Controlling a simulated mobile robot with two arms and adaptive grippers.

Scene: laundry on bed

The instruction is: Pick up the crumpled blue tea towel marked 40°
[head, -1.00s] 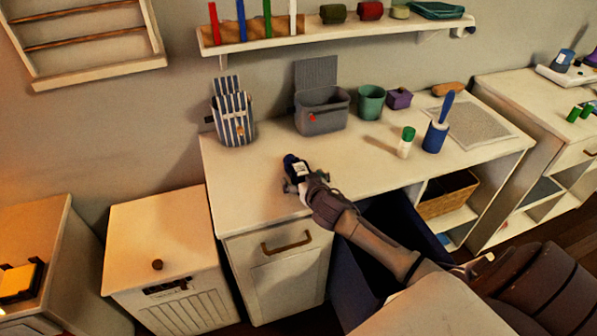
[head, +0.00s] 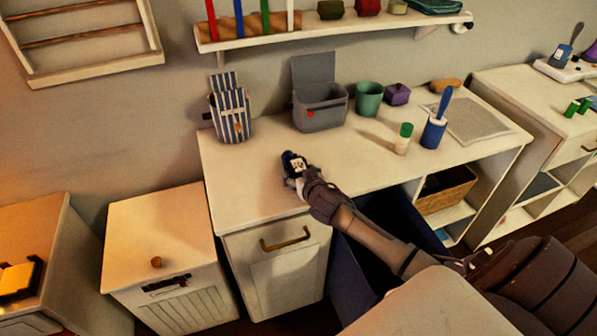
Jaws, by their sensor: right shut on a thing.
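The crumpled blue tea towel (head: 290,158) is a small dark blue bundle with a white label, at the left part of the white counter (head: 245,185). My right gripper (head: 294,171) is shut on the towel, low over the counter top. My right arm reaches in from the lower right. The gripper and wrist hide part of the towel, and I cannot tell whether it still touches the counter. The print on the label is too small to read. My left gripper is not in view.
A striped holder (head: 231,114), grey bin (head: 320,112), green cup (head: 369,98), purple box (head: 397,94), green-capped bottle (head: 403,139) and blue-handled roller (head: 435,130) stand along the counter. A shelf (head: 340,33) hangs above. A dark blue bin (head: 352,275) stands below. The counter's middle is clear.

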